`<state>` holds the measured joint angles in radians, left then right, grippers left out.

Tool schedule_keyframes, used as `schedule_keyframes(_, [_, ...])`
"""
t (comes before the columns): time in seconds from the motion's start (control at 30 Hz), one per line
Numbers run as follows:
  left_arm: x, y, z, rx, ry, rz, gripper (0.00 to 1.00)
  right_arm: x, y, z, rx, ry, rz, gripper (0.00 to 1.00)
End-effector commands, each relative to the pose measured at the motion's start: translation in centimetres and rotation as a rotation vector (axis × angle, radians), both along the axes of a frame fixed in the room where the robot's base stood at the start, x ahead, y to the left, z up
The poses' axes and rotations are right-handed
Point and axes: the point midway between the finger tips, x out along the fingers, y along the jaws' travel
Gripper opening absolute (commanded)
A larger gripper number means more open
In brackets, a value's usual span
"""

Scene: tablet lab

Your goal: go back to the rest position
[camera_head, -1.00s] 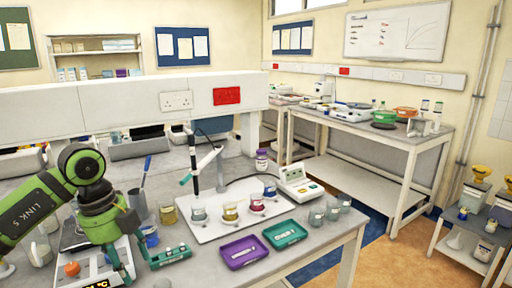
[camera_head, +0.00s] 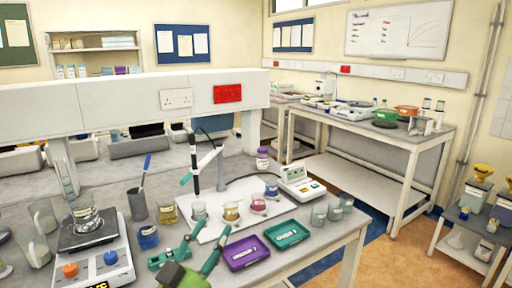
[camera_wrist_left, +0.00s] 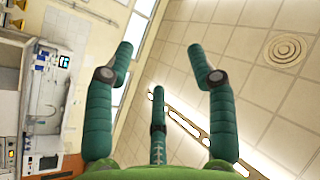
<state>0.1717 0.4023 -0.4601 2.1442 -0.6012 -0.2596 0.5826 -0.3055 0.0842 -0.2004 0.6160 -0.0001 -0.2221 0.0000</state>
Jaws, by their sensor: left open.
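My left gripper (camera_head: 202,244) is at the bottom centre of the head view, green with teal fingers. It is open, with nothing between its fingers. In the left wrist view the spread fingers (camera_wrist_left: 162,60) point up toward the ceiling, with empty air between them. In the head view the gripper shows in front of the white tray and left of the purple tray (camera_head: 243,264). My right gripper is in neither view.
On the bench, a hotplate (camera_head: 116,262) bears a glass beaker (camera_head: 87,221) at left. Glass beakers (camera_head: 320,212) stand at right.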

Motion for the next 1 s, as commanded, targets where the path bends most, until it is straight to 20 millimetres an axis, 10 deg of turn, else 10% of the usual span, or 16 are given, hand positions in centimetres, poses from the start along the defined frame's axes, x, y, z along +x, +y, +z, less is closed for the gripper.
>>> schedule_keyframes(0.17, [-1.9,6.8,-11.9,-0.080,0.487,0.300,0.56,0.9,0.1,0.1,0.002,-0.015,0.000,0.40])
schedule_keyframes(0.4, [-11.4,10.7,-24.7,-0.028,1.064,0.464,0.56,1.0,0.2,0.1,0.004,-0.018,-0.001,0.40])
schedule_keyframes(0.87, [-27.5,11.1,-32.5,0.103,1.677,0.428,0.56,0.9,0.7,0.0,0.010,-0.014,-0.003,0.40])
schedule_keyframes(1.0, [-26.2,11.0,-36.2,0.109,1.678,0.432,0.56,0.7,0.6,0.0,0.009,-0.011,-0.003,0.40])
